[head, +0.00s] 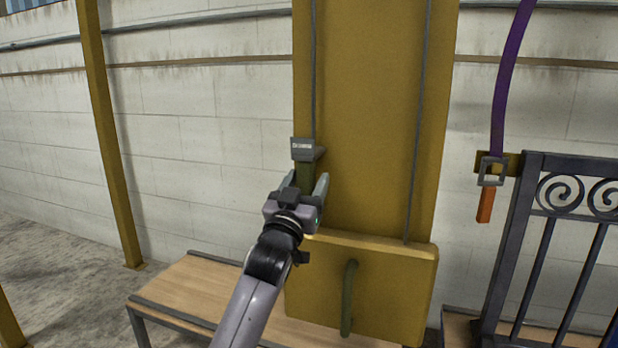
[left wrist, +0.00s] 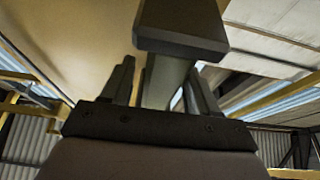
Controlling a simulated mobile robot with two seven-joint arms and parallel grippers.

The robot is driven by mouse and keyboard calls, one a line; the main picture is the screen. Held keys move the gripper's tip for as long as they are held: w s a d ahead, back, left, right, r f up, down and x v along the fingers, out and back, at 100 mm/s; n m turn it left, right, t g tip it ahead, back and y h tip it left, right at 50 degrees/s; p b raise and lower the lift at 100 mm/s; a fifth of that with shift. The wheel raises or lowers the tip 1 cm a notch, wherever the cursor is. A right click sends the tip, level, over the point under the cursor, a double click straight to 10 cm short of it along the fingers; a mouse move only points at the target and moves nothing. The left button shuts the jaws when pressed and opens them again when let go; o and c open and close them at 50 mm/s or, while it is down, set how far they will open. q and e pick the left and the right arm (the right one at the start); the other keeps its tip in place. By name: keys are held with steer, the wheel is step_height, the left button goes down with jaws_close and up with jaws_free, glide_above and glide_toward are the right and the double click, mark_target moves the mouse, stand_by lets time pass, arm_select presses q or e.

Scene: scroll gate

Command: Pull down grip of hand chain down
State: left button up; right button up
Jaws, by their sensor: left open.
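The hand chain (head: 314,70) hangs as a thin dark line down the left part of a yellow panel. Its grip has a grey block (head: 307,149) on top and an olive-green handle (head: 305,175) below. My left gripper (head: 306,186) is open, with one finger on each side of the handle's lower part. In the left wrist view the handle (left wrist: 160,80) runs between the two fingers, under the wide dark block (left wrist: 181,28). I cannot tell if the fingers touch it. My right gripper is not in view.
A yellow panel (head: 370,120) stands behind the grip, with a yellow box (head: 400,285) and green bar handle (head: 348,300) below. A wooden bench (head: 185,290) stands below left. At right are a dark scroll gate (head: 525,240) and a purple strap (head: 508,80) with an orange end.

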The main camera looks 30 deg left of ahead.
mark_target(304, 189)
arm_select(q)
steer(key=v, duration=0.3)
steer(key=shift+s+d+f, duration=0.1)
steer(key=shift+s+f, duration=0.1)
steer(key=shift+s, duration=0.05)
steer(key=shift+v, duration=0.8)
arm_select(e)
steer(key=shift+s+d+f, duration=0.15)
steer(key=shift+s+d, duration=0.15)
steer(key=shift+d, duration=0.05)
